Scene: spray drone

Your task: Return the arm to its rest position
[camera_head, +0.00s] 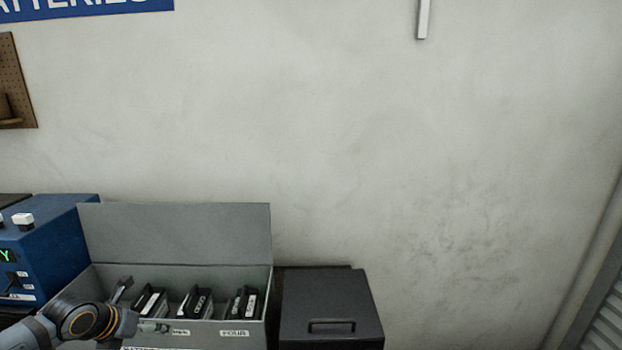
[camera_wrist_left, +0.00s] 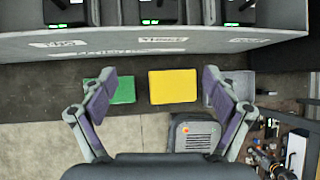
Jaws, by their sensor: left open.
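My left arm comes in at the bottom left of the head view, with the left gripper (camera_head: 138,308) in front of a grey open-lidded box (camera_head: 172,232). Several dark batteries (camera_head: 244,303) stand inside the box. In the left wrist view the left gripper (camera_wrist_left: 158,84) is open, its fingers wide apart with nothing held between them. The box's labelled front wall (camera_wrist_left: 110,43) and the batteries (camera_wrist_left: 160,11) show at the top of that view, apart from the fingers. My right gripper is not in view.
A blue device (camera_head: 50,250) stands left of the box, and a dark handled case (camera_head: 330,300) stands right. The wrist view shows a green block (camera_wrist_left: 124,91), a yellow block (camera_wrist_left: 172,87) and a dark unit (camera_wrist_left: 194,133) below. The wall's right part is bare.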

